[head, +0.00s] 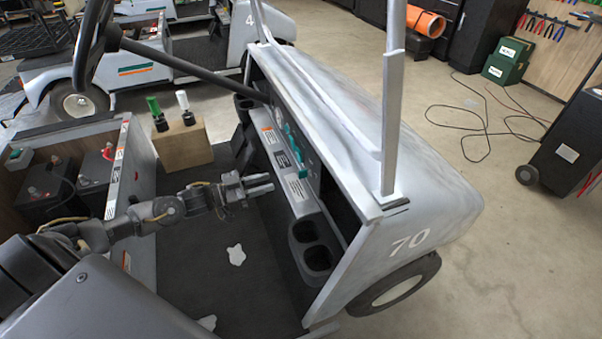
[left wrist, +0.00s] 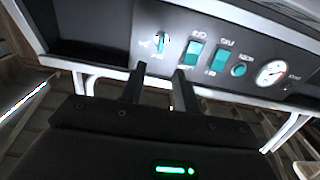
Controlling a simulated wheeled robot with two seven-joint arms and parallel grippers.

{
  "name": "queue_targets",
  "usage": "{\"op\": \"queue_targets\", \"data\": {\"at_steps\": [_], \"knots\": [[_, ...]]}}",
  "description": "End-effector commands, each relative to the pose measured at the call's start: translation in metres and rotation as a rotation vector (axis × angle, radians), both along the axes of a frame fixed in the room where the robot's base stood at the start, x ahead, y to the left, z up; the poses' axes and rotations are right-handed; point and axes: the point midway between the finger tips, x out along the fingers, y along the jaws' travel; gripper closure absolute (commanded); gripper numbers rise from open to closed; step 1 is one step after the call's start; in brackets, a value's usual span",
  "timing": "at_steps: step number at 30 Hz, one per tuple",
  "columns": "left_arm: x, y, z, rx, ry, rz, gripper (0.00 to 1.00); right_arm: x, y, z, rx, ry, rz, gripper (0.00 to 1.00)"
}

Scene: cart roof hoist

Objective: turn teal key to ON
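The teal key (left wrist: 162,43) sits on the dark dash panel (left wrist: 147,27) in the left wrist view, at the left of the row of controls. Its handle stands roughly upright in that view; the small labels beside it are too blurred to read surely. My left gripper (left wrist: 158,75) is open and empty. Its fingers are apart just below the key and do not appear to touch it. In the head view, the left gripper (head: 272,184) is beside the cart's dash, pointing right. There the teal controls (head: 293,146) are too small to tell apart. My right gripper is not in view.
Two teal rocker switches (left wrist: 206,54), a teal round button (left wrist: 239,69) and a gauge (left wrist: 270,73) sit right of the key. Cup holders (head: 311,245) lie nearer in the dash. The steering column (head: 190,68) crosses behind my gripper. A wooden block (head: 183,147) stands on the floor.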

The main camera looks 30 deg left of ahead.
Motion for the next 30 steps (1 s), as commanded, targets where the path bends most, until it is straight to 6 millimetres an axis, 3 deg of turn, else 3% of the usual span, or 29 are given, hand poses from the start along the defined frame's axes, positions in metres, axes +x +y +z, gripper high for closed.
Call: {"op": "queue_targets", "data": {"at_steps": [5, 21, 30], "knots": [[0.007, -0.006, 0.001, -0.001, 0.000, 0.000, 0.69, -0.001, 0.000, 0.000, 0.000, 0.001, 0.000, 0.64], [0.073, -0.063, 0.000, 0.000, -0.001, 0.005, 0.69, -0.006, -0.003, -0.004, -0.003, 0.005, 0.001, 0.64], [0.082, -0.071, -0.001, 0.003, 0.000, 0.005, 0.69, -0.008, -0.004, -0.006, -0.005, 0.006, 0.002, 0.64]]}}
